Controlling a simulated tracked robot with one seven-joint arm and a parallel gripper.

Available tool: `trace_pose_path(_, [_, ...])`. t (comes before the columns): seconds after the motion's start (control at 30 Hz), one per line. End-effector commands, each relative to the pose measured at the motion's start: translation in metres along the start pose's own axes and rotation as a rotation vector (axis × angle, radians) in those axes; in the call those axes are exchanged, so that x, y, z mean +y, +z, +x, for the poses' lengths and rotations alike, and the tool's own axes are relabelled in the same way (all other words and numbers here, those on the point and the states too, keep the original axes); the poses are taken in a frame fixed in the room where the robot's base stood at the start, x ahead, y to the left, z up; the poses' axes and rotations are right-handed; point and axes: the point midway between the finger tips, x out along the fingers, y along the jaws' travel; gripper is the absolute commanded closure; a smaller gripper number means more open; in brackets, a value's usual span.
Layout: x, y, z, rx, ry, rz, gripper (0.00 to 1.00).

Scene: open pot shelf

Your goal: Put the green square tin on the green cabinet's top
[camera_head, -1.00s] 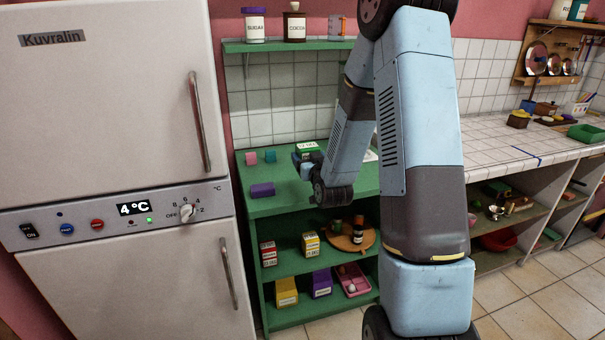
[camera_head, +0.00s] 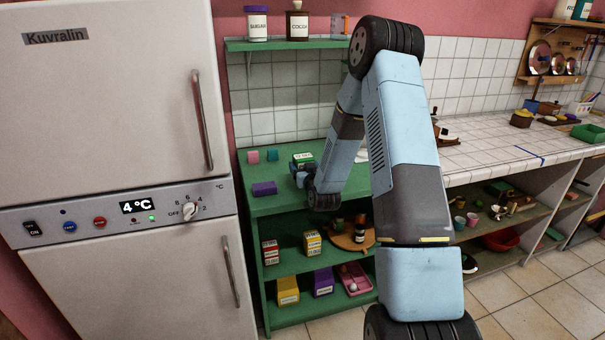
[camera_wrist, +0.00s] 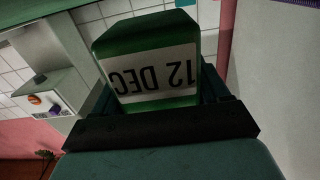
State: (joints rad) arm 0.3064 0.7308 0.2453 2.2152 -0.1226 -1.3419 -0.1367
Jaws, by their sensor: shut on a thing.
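The green square tin (camera_head: 301,157) with a white label is at the green cabinet's top (camera_head: 285,205), towards its back middle.
On the cabinet top, a pink block (camera_head: 253,157) and teal block (camera_head: 271,155) stand left of the tin, with a purple box (camera_head: 264,188) nearer the front. A wall shelf (camera_head: 280,45) with jars hangs above. A tall fridge (camera_head: 120,130) borders the left.

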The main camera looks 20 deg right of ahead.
Motion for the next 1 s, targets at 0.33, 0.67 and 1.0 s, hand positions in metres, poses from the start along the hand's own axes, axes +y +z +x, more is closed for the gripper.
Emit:
trace_pose_path(0.33, [0.0,0.023,0.0,0.002,0.0,0.001,0.74])
trace_pose_path(0.67, [-0.001,0.025,-0.001,0.0,0.0,0.001,0.15])
trace_pose_path(1.0, [-0.001,0.025,-0.001,0.0,-0.001,0.001,0.0])
